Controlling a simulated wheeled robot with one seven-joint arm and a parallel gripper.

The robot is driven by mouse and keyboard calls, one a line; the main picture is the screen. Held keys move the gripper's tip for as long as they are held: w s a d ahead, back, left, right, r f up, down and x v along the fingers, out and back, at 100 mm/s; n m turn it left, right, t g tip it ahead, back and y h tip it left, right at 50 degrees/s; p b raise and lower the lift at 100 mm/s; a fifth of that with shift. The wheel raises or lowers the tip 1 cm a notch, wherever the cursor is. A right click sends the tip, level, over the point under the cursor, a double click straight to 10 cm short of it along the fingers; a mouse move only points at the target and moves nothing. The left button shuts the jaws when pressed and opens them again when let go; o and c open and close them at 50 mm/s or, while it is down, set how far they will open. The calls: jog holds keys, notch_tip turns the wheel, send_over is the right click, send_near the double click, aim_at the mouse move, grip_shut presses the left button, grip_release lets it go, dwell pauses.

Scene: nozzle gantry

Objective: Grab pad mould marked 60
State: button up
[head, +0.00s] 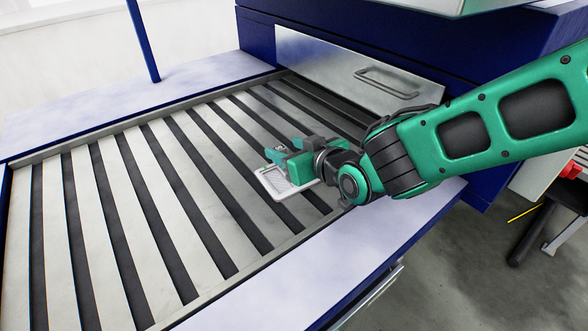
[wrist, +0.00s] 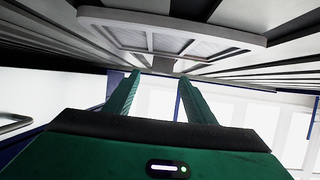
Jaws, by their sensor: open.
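A light, flat pad mould (head: 268,186) with a raised rim and rounded corners lies on the slatted bed (head: 120,200), near its right front. Its inner ribs show in the wrist view (wrist: 165,37). No number can be read on it. My gripper (head: 266,158) is low over the bed at the mould, partly covering it in the head view. In the wrist view its two green fingers (wrist: 157,76) are apart with nothing between them. The fingertips are close to the mould's edge; I cannot tell whether they touch it.
A blue machine housing (head: 255,38) with a metal panel and handle (head: 388,80) stands behind the bed. A blue post (head: 143,42) rises at the back left. Pale ledges (head: 330,265) border the bed. The slats to the left are clear.

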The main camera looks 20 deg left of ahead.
aim_at(279, 147)
jog(key=shift+f+x, duration=0.25)
jog(key=shift+x, duration=2.3)
jog(key=shift+s+d, duration=0.1)
jog(key=c, duration=1.2)
grip_shut()
jog(key=shift+r, duration=0.15)
